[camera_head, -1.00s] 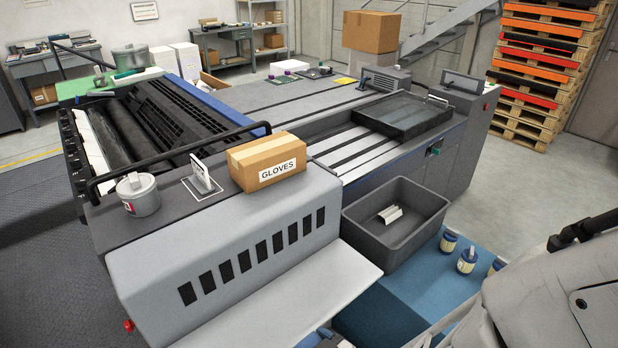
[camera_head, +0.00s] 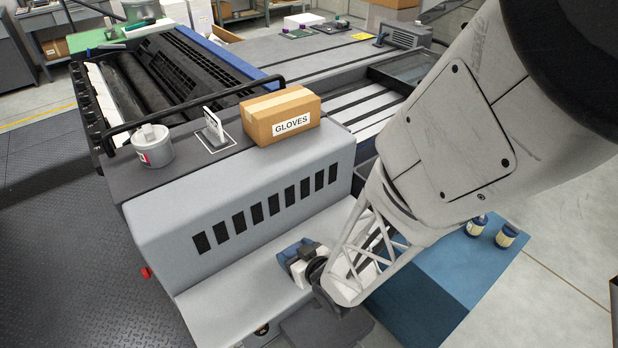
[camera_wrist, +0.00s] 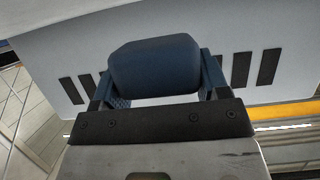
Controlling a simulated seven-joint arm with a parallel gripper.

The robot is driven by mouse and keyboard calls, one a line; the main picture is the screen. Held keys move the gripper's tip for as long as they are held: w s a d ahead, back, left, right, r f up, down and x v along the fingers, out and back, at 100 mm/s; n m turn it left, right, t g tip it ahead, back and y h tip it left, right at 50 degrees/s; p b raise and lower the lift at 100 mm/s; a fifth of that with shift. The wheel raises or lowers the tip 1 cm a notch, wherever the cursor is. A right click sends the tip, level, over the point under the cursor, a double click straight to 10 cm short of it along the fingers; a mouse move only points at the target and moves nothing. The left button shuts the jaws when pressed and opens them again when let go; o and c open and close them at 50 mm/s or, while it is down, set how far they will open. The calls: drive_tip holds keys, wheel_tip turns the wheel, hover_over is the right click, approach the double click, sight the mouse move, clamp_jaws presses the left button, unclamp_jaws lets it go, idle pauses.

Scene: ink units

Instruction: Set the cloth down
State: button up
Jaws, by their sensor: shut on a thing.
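My gripper (camera_head: 296,261) is over the pale grey ledge (camera_head: 235,272) at the front of the printing machine, below the vented panel. In the wrist view, a dark blue, rounded block-like thing (camera_wrist: 155,66) sits between the two blue fingers of my gripper (camera_wrist: 157,80). I take it for the cloth, folded or bunched. The fingers are shut on it. The slotted grey panel lies behind it in that view. Whether the cloth touches the ledge, I cannot tell.
Blue-labelled jars (camera_head: 507,236) stand on the blue surface (camera_head: 440,265) at right. My arm hides the grey bin. The ledge left of my gripper is clear.

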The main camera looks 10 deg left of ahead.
sight(293, 255)
drive_tip(key=shift+w+a+f, duration=0.1)
drive_tip(key=shift+w+a, duration=0.45)
drive_tip(key=shift+w, duration=0.35)
drive_tip(key=shift+f, duration=0.1)
drive_tip(key=shift+f, duration=1.65)
drive_tip(key=shift+f, duration=0.2)
drive_tip(key=o, duration=1)
drive_tip(key=shift+r, duration=0.1)
drive_tip(key=shift+r, duration=0.1)
drive_tip(key=shift+v, duration=6.05)
